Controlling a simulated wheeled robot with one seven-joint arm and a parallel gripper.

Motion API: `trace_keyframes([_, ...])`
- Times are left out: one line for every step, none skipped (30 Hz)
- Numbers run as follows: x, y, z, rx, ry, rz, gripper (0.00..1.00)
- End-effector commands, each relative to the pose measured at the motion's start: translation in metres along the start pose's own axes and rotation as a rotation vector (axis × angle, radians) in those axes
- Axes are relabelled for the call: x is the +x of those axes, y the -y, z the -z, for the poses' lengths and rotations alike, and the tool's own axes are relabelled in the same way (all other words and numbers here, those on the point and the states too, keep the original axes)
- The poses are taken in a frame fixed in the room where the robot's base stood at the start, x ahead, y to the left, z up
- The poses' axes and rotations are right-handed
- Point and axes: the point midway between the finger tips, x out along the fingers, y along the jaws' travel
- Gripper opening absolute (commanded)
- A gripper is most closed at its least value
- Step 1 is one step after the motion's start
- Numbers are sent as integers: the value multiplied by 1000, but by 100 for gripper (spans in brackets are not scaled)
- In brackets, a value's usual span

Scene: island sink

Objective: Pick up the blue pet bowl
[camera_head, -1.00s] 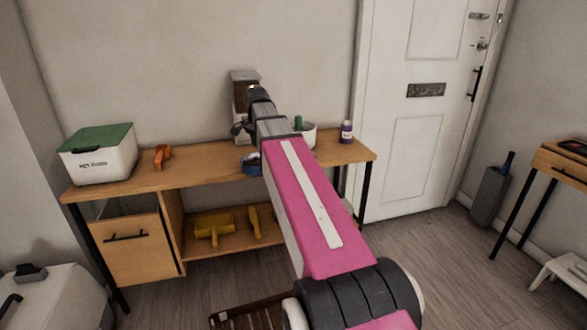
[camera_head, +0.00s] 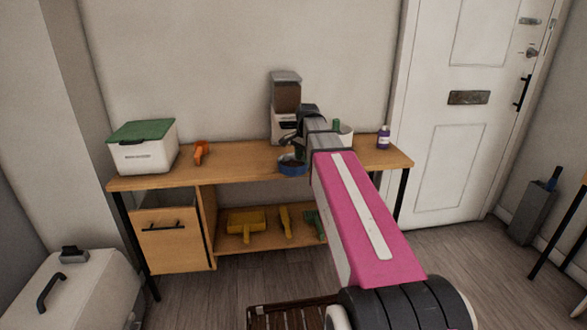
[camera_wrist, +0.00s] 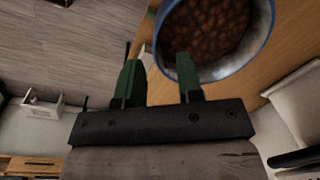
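The blue pet bowl (camera_head: 291,169) sits on the wooden bench near its front edge, partly hidden by my arm. In the wrist view the bowl (camera_wrist: 262,52) is at the top right, with a blue rim, a metallic inside and brown kibble. My gripper (camera_wrist: 158,59) has two green fingers spread apart with nothing held between them. In that view the right finger overlaps the bowl's near side, and the left finger is outside the rim. I cannot tell whether they touch it. In the head view my gripper (camera_head: 298,152) is just above the bowl, mostly hidden.
A food dispenser (camera_head: 286,100) stands behind the bowl. A white container (camera_head: 346,134) and a purple bottle (camera_head: 384,138) are to its right. An orange scoop (camera_head: 201,152) and a green-lidded box (camera_head: 143,150) are to the left, with clear bench between scoop and bowl.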

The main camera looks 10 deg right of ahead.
Motion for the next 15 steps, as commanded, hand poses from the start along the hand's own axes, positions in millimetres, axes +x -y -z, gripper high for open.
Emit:
trace_keyframes([5,-1,2,1,0,-1,34])
trace_keyframes([8,-2,3,1,0,0,34])
trace_keyframes([13,-2,4,1,0,0,34])
trace_keyframes([17,-3,5,1,0,-1,34])
trace_keyframes([21,-4,6,2,1,-1,34])
trace_keyframes([26,-5,8,2,1,-2,34])
trace_keyframes([30,-4,7,1,1,-1,34])
trace_keyframes([34,-4,7,1,0,0,34])
trace_keyframes([38,-4,7,1,0,0,34])
trace_keyframes([41,-4,7,1,0,-1,34])
trace_keyframes([43,-4,7,0,1,-1,34])
trace_keyframes([45,-4,7,0,0,-1,34])
trace_keyframes([45,-4,7,0,0,0,34])
trace_keyframes([46,-4,7,0,0,0,34])
trace_keyframes([46,-4,7,0,0,0,34])
